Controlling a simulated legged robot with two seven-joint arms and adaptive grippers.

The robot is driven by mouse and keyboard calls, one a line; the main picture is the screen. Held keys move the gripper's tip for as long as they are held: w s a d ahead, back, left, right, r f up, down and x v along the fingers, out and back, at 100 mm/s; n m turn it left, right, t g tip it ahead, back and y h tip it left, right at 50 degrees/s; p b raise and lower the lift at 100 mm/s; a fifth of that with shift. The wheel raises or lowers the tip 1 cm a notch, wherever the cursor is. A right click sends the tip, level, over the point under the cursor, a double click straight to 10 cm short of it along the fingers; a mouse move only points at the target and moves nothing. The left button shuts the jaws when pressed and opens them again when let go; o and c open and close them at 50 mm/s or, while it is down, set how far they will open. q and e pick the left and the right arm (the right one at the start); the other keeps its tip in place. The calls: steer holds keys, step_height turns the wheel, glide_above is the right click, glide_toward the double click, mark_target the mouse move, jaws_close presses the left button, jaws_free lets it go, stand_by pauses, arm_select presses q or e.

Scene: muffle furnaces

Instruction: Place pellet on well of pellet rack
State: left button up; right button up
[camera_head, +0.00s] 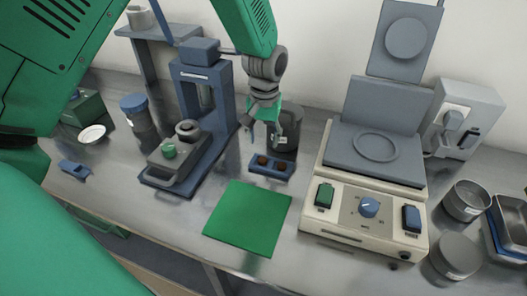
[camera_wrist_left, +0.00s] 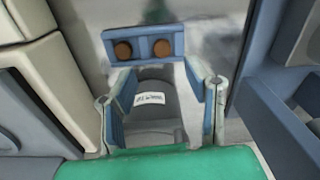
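The pellet rack (camera_head: 271,171) is a small blue block on the bench with two brown round spots on top. It also shows in the left wrist view (camera_wrist_left: 172,38). I cannot tell whether the brown spots (camera_wrist_left: 162,47) are pellets or wells. My left gripper (camera_head: 272,128) hangs above and just behind the rack, in front of a dark grey jar (camera_head: 287,142). In the left wrist view its fingers (camera_wrist_left: 160,82) stand wide apart. No pellet shows between them, only the labelled jar (camera_wrist_left: 151,113) beyond. My right gripper is out of view.
A cream hot plate unit (camera_head: 362,215) stands to the right. A green mat (camera_head: 248,218) lies in front. Metal pots (camera_head: 467,200) are at far right.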

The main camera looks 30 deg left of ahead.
arm_select(q)
step_height(320, 180, up, 5)
steer(key=shift+a+r, duration=0.1)
steer(key=shift+w, duration=0.1)
stand_by(0.5)
